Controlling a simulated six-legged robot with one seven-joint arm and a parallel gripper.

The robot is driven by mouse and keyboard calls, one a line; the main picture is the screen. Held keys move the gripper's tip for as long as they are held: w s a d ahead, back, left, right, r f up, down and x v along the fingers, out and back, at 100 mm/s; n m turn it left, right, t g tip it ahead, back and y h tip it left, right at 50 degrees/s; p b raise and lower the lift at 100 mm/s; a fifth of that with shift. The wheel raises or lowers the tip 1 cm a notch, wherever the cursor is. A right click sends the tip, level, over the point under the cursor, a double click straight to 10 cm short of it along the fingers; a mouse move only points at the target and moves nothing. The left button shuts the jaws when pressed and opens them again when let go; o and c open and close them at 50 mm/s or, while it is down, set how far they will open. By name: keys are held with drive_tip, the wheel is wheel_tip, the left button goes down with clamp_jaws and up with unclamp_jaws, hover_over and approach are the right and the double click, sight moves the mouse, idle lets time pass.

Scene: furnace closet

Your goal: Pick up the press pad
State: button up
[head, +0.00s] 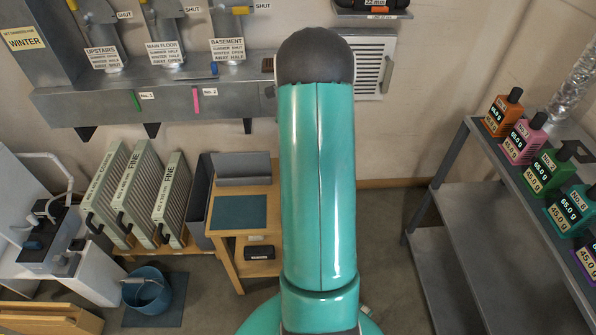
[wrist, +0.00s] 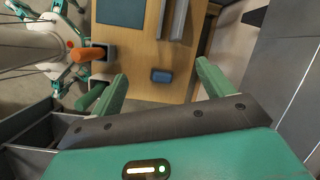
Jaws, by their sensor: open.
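A small dark blue block with rounded corners, which looks like the press pad (wrist: 161,76), lies on the wooden table (wrist: 140,55) in the wrist view. My gripper (wrist: 162,71) is open and empty, with its two green fingers spread apart. In the picture the pad shows in the gap between the fingertips; I cannot tell the height left between them. In the head view my teal arm covers the right part of the table (head: 262,212), and neither the pad nor my gripper shows there.
A teal mat (head: 238,212) lies on the table beside a grey bracket (head: 243,168). A black item (head: 260,252) sits on the lower shelf. Framed filters (head: 135,195) and a blue bucket (head: 147,290) stand left. A metal rack with coloured bottles (head: 548,172) stands right.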

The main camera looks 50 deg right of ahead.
drive_tip(key=s+d+f+m, duration=0.4)
drive_tip(key=s+d+f, duration=0.2)
drive_tip(key=d+f, duration=0.35)
drive_tip(key=shift+m+y, duration=0.3)
drive_tip(key=shift+w+x, duration=0.15)
drive_tip(key=shift+x, duration=3.55)
drive_tip(key=shift+w+x, duration=0.15)
drive_tip(key=shift+x, duration=3.55)
drive_tip(key=shift+r, duration=0.15)
drive_tip(key=c, duration=1.2)
drive_tip(key=shift+r, duration=0.15)
wheel_tip(320, 180, up, 10)
drive_tip(key=shift+f, duration=0.15)
